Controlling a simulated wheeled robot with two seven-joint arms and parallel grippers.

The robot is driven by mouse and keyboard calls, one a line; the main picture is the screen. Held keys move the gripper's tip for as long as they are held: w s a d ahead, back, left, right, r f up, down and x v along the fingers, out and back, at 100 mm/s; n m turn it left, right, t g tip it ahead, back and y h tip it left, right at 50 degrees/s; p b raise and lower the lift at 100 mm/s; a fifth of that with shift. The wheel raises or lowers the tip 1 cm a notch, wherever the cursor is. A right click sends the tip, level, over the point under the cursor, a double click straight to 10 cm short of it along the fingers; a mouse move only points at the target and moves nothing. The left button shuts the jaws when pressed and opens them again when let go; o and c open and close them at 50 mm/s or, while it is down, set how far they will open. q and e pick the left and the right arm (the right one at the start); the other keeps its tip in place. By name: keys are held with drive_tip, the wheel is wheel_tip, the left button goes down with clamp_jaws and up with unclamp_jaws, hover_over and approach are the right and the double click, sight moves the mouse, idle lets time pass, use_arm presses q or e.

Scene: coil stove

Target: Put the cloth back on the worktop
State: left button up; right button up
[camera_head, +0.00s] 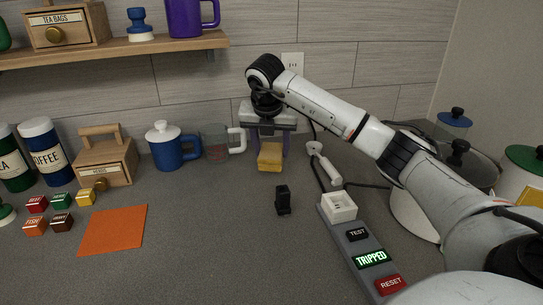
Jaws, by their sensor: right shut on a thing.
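My right gripper (270,150) points down near the back of the worktop (190,260). It is shut on a small yellow block-shaped thing that looks like the folded cloth (270,160). The cloth sits between the two fingers, with its front face showing. It is at or just above the worktop; I cannot tell whether it touches. A flat orange square (113,230) lies on the worktop at the left front. My left gripper is not in view.
A small black object (283,200) stands in front. A power strip reading TRIPPED (370,259) and a white plug (325,168) lie to the right. The middle front is clear.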

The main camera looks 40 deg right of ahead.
wheel_tip(320, 180, down, 3)
drive_tip(key=shift+r, duration=0.15)
drive_tip(key=o, duration=1)
drive_tip(key=v, duration=1.2)
